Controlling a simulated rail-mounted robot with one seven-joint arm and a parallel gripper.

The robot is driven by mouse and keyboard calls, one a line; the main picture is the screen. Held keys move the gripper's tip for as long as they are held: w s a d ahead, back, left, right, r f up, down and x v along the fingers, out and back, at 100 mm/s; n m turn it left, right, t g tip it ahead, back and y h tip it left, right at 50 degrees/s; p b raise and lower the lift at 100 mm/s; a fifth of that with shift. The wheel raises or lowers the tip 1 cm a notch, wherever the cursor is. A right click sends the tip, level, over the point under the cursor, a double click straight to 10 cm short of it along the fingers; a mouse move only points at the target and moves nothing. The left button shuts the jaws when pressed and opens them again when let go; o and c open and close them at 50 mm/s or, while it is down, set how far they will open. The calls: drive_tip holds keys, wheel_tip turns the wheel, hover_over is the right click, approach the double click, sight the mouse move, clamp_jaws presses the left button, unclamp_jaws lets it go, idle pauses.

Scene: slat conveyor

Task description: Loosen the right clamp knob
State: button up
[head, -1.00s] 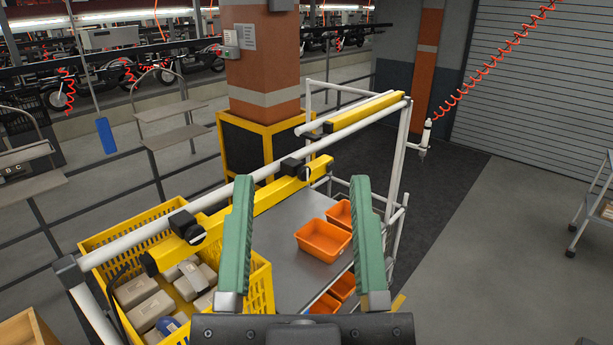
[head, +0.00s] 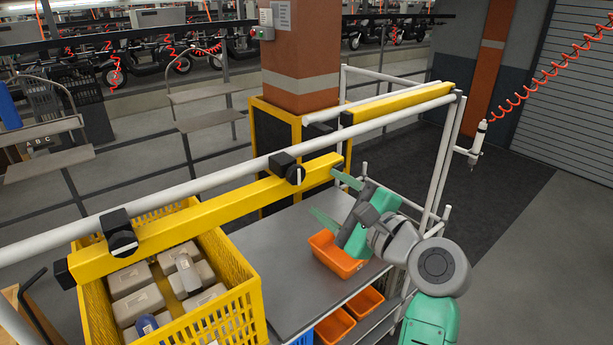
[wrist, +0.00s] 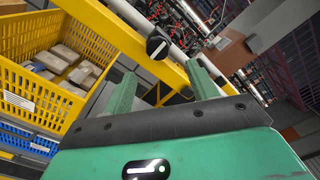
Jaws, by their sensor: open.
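The right clamp knob (head: 296,175) is a round black knob with a white line across its face, on a black clamp (head: 283,161) that joins the yellow bar (head: 215,210) to the white pipe (head: 215,184). In the wrist view the knob (wrist: 157,47) sits just beyond and between the fingertips. The left clamp knob (head: 122,243) is of the same kind, further left on the bar. My gripper (head: 323,192) has green fingers, open and empty, pointing left toward the right knob with a gap between. In the wrist view the gripper (wrist: 161,70) frames the knob without visible contact.
A yellow crate (head: 243,322) with grey boxes stands below the left part of the bar. A grey table (head: 275,255) carries an orange bin (head: 330,262) under my gripper. A white upright post (head: 441,150) is close to my arm. A second yellow bar (head: 400,103) lies behind.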

sight(299, 177)
drive_tip(key=p+x, duration=0.1)
drive_tip(key=x, duration=0.6)
drive_tip(key=shift+w+a, duration=0.1)
drive_tip(key=shift+a, duration=0.35)
drive_tip(key=c, duration=1)
